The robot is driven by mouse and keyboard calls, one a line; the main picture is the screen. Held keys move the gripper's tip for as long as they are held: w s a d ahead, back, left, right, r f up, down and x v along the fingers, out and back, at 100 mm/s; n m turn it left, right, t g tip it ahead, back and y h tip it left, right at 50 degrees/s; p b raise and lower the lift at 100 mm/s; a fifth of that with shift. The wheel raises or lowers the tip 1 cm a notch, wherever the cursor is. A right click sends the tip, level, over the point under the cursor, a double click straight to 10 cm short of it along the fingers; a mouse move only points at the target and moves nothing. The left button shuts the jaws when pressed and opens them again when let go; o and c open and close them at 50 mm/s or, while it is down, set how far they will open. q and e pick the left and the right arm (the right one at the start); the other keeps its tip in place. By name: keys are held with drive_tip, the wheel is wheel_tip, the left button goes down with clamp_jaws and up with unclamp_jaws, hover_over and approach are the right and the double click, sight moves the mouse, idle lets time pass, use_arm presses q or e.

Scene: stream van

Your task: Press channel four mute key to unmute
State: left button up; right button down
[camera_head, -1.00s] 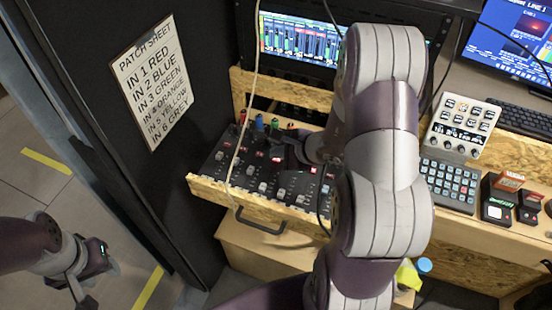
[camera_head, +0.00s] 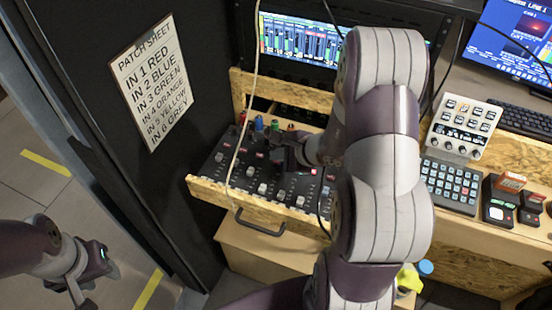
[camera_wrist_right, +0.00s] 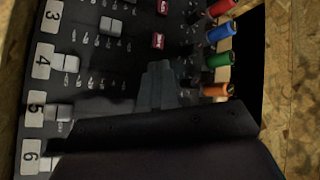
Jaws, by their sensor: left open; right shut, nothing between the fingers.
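The mixer (camera_head: 262,180) is a black desk with faders and small keys in a wooden frame. In the right wrist view, the channel four label (camera_wrist_right: 44,61) and its fader cap (camera_wrist_right: 66,63) are clear. Channel four's mute key is hidden behind my right gripper (camera_wrist_right: 156,76), so I cannot tell whether it is lit or touched. A red-lit key (camera_wrist_right: 158,41) shows in the channel three row. In the head view my right gripper (camera_head: 286,155) is shut and empty, low over the mixer's upper half. My left gripper (camera_head: 86,290) hangs open, far left of the mixer.
Red, blue, green and orange plugs (camera_wrist_right: 218,60) stand along the mixer's back edge, close to my right gripper. A pale cable (camera_head: 243,130) hangs across the mixer. A keypad (camera_head: 450,185) and a button panel (camera_head: 462,127) sit to the right.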

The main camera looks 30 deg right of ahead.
sight(279, 163)
drive_tip(key=shift+r, duration=0.65)
drive_tip(key=shift+r+p, duration=0.1)
drive_tip(key=shift+p, duration=0.25)
wheel_tip(279, 163, up, 6)
drive_tip(key=p, duration=0.4)
idle(0.6)
